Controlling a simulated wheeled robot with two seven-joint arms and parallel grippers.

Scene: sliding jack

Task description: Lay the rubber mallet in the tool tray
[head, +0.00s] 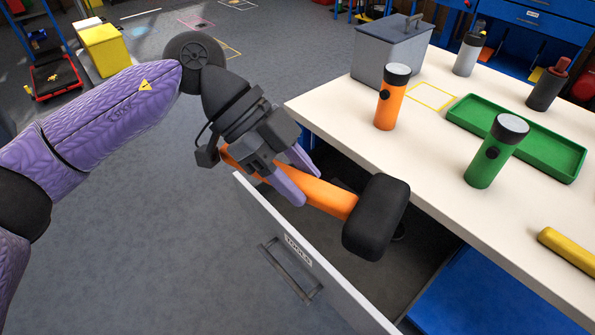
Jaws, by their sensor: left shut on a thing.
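The rubber mallet has a black head (376,217) and an orange handle (325,196). My left gripper (302,182) is shut on the handle and holds the mallet tilted, its head toward the lower right, over the open drawer marked TOOLS (300,251). The handle's end sticks out on the other side of the gripper. A long, shallow green tray (552,150) lies on the white workbench, right of the mallet, and its visible part looks empty. My right gripper is out of view.
On the workbench (335,110) stand an orange flashlight (391,98), a green flashlight (494,152), a grey lidded box (392,52), a grey flashlight (468,50) and a dark bottle-like thing (546,87). A yellow cylinder (570,250) lies at the right. Dark things partly show inside the drawer.

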